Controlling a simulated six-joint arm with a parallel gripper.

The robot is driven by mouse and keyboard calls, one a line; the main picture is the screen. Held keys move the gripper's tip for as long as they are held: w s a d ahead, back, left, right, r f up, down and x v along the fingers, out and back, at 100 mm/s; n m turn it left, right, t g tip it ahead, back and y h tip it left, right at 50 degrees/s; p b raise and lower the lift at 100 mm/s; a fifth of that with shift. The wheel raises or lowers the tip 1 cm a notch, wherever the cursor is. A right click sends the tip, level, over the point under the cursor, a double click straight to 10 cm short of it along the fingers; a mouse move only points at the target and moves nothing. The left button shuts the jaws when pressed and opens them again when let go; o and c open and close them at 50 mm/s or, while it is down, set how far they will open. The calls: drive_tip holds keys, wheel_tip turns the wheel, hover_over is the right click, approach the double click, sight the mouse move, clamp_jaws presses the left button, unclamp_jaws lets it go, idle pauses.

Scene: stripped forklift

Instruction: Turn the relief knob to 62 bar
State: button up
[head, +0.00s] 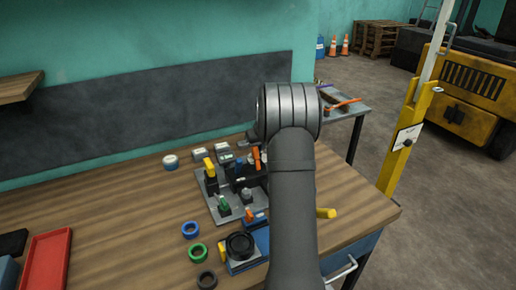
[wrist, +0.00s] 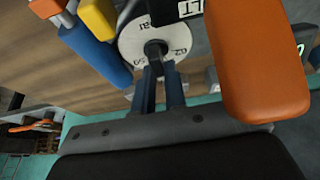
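The relief knob (wrist: 155,48) is a small dark knob at the centre of a round white dial (wrist: 130,42) with printed numbers, in the upper middle of the wrist view. One number looks like 62, but the print is small and upside down, and I cannot read a setting. My gripper (wrist: 161,72) has its two narrow dark fingers close together at the knob, with a slim gap between them. Whether they press on it is unclear. In the head view my arm hides the gripper and the knob. The valve block (head: 222,207) stands on the bench.
A big orange handle (wrist: 255,60) is close on the right in the wrist view, with a blue part (wrist: 97,52) and a yellow part (wrist: 98,18) on the left. The wooden bench (head: 130,220) holds coloured rings (head: 197,252) and a red tray (head: 48,262).

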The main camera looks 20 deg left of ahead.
drive_tip(key=o, duration=0.4)
drive_tip(key=shift+r, duration=0.1)
drive_tip(key=v, duration=1.7)
drive_tip(key=shift+d+r, duration=0.1)
